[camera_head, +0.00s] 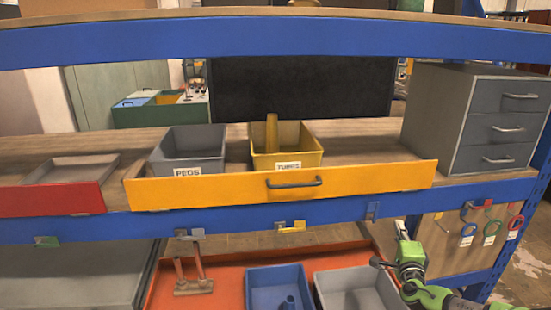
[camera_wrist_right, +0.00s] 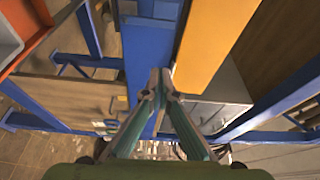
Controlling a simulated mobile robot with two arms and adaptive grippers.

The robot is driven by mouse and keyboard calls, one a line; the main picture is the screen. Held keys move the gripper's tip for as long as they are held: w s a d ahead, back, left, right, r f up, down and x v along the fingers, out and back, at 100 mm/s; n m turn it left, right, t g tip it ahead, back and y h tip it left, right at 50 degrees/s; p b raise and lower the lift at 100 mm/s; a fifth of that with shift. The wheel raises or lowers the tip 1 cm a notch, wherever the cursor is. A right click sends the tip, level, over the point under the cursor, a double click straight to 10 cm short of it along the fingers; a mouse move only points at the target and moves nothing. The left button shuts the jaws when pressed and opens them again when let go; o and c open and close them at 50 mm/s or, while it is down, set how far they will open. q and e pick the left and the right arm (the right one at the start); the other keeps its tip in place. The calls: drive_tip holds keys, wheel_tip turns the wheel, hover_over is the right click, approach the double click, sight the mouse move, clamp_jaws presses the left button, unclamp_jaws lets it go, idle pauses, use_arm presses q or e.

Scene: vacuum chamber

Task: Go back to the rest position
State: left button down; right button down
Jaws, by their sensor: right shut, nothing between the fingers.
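My right gripper (camera_head: 402,229) is at the lower right of the head view, in front of the shelf and just right of the grey bin. In the right wrist view its two fingertips (camera_wrist_right: 160,76) meet, with nothing visible between them. It is shut and empty. Part of my green right arm shows below it. My left gripper is in neither view.
A blue shelf beam (camera_head: 330,212) runs close above the right gripper. The yellow drawer front (camera_head: 230,188) stands above the beam. Below are an orange tray (camera_head: 222,268), a blue bin (camera_head: 276,273) and a grey bin (camera_head: 352,275). Tools hang at right.

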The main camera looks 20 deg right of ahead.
drive_tip(key=s+a+f+m+g+y, duration=0.1)
drive_tip(key=s+a+f+m+g, duration=0.1)
drive_tip(key=s+a+f+m, duration=0.45)
drive_tip(key=s+a+f+m+g+y, duration=0.15)
drive_tip(key=a+f+m, duration=0.25)
drive_tip(key=a+m, duration=0.6)
drive_tip(key=s+a+f+m+g+y, duration=0.1)
drive_tip(key=s+a+f+m+g, duration=0.3)
drive_tip(key=a+m, duration=0.4)
drive_tip(key=s+a+r+m+g+y, duration=0.2)
drive_tip(key=s+a+m+g+y, duration=0.35)
drive_tip(key=s+a+m, duration=1.5)
wheel_tip(320, 180, down, 30)
drive_tip(key=s+d+r+y+b, duration=0.1)
drive_tip(key=s+d+b, duration=0.1)
drive_tip(key=s+d+f+g+b, duration=0.1)
drive_tip(key=s+d+f, duration=0.2)
drive_tip(key=s+f, duration=1.3)
drive_tip(key=shift+s+f+m, duration=0.3)
drive_tip(key=shift+s+f, duration=0.05)
drive_tip(key=shift+f, duration=0.3)
drive_tip(key=shift+d, duration=0.1)
